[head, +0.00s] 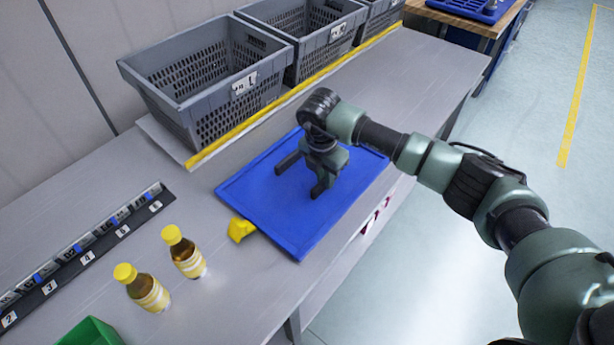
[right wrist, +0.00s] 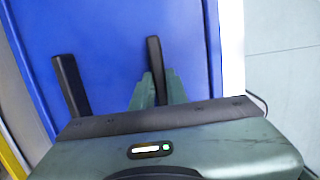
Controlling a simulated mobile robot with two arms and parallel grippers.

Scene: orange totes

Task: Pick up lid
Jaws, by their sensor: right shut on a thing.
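A flat blue panel with a raised rim, which I take to be the lid (head: 262,203), lies on or just above the grey bench. It also fills much of the right wrist view (right wrist: 110,30). My right gripper (head: 299,182) is over its middle, pointing down. Its two dark fingers are spread apart, with blue surface between them, and it is shut on the lid. The fingers also show in the right wrist view (right wrist: 108,52). The exact contact is hard to see. My left gripper is not in view.
Grey crates (head: 208,85) stand behind a yellow-edged strip (head: 240,125). A yellow piece (head: 240,230) sits at the lid's left edge. Two yellow-capped bottles (head: 186,255) (head: 148,292), a numbered rail (head: 85,250) and a green bin (head: 92,333) are at left. Open floor lies right.

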